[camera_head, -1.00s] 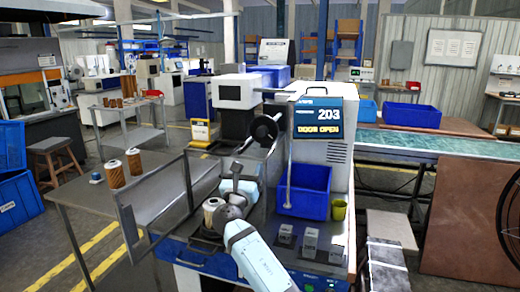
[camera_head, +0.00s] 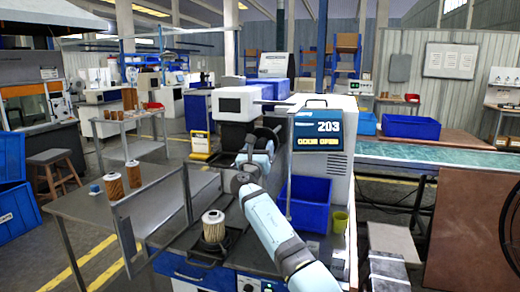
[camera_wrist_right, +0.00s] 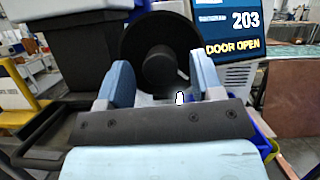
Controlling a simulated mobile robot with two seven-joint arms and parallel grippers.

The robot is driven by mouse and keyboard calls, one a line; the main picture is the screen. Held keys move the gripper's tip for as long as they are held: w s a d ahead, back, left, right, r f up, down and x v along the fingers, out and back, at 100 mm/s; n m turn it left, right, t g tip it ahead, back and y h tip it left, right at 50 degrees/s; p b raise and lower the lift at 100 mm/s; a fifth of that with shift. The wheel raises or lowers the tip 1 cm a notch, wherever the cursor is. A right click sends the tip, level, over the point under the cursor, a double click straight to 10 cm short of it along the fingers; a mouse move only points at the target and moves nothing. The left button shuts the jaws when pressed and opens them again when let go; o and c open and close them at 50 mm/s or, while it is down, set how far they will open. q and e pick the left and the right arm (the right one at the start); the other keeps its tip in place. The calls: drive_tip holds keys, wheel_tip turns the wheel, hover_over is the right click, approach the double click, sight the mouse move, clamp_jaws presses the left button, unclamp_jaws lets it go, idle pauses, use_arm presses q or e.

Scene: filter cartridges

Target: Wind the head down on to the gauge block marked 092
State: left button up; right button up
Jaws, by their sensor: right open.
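The machine (camera_head: 322,172) has a screen (camera_head: 325,132) reading 203 and DOOR OPEN. My right gripper (camera_head: 258,146) is at its black handwheel (camera_head: 271,136), partly covering it. In the right wrist view the wheel (camera_wrist_right: 136,50) and its round hub (camera_wrist_right: 158,68) lie ahead of the open right gripper (camera_wrist_right: 161,82), the hub showing between the fingers. I cannot tell whether they touch. A white-and-brown filter cartridge (camera_head: 213,228) stands upright on the machine's base. My right arm covers the front ledge; no gauge block marking is readable. My left gripper is not in view.
A hinged door panel (camera_head: 153,215) stands open at the left. Filter cartridges (camera_head: 115,187) stand on the side table (camera_head: 85,207). A blue bin (camera_head: 308,203) and a yellow-green cup (camera_head: 340,222) are right of my arm. A conveyor (camera_head: 410,153) runs to the right.

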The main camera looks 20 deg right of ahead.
drive_tip(key=c, duration=0.9)
